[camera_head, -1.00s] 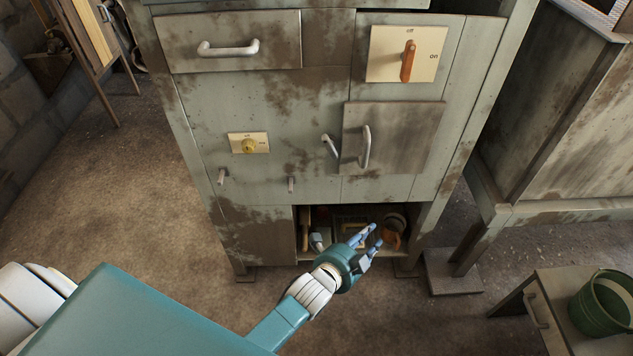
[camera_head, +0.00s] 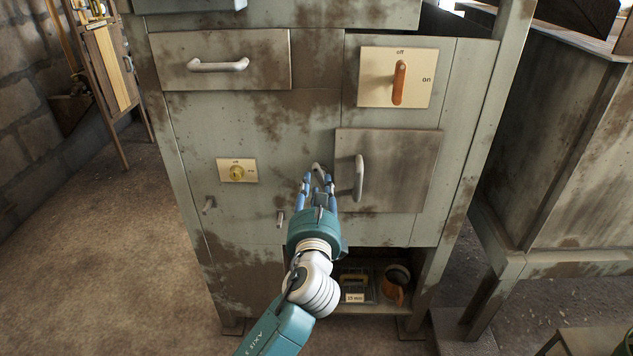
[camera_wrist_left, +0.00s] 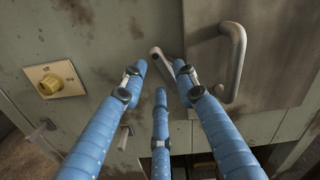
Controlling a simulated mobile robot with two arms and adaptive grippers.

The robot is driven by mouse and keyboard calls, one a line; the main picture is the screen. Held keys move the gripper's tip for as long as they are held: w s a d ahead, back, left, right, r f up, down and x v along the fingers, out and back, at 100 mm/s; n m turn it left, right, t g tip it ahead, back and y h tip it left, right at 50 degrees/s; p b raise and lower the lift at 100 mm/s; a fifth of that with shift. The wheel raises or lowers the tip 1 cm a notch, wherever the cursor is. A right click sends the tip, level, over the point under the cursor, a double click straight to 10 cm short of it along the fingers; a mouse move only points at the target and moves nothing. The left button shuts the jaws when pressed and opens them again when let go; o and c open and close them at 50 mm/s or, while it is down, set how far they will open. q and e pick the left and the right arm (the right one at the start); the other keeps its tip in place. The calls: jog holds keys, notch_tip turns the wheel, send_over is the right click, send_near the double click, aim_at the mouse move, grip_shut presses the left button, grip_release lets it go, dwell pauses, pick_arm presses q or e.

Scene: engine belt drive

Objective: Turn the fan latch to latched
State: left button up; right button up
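The grey latch lever (camera_head: 317,168) sits on the cabinet front, just left of the small door's handle; I take it for the fan latch. It also shows in the left wrist view (camera_wrist_left: 158,56), slanting down to the right. My left gripper (camera_head: 318,182) is in front of the lever, below and around its lower end. In the left wrist view its blue fingers (camera_wrist_left: 160,78) are spread, with the lever between the two upper fingertips. The fingers partly cover the lever, and I cannot tell whether they touch it. My right gripper is not in view.
The small door (camera_head: 400,165) with its upright handle (camera_head: 358,178) is close to the right of my fingers. An orange switch (camera_head: 399,82) is above, a yellow knob (camera_head: 237,172) to the left. Two pegs (camera_head: 209,204) stick out lower down. An open shelf (camera_head: 375,312) is below.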

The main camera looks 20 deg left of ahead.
aim_at(317, 178)
pick_arm(q)
jog(key=shift+x, duration=1.7)
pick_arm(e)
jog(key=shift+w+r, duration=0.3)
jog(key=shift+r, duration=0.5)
pick_arm(q)
grip_shut()
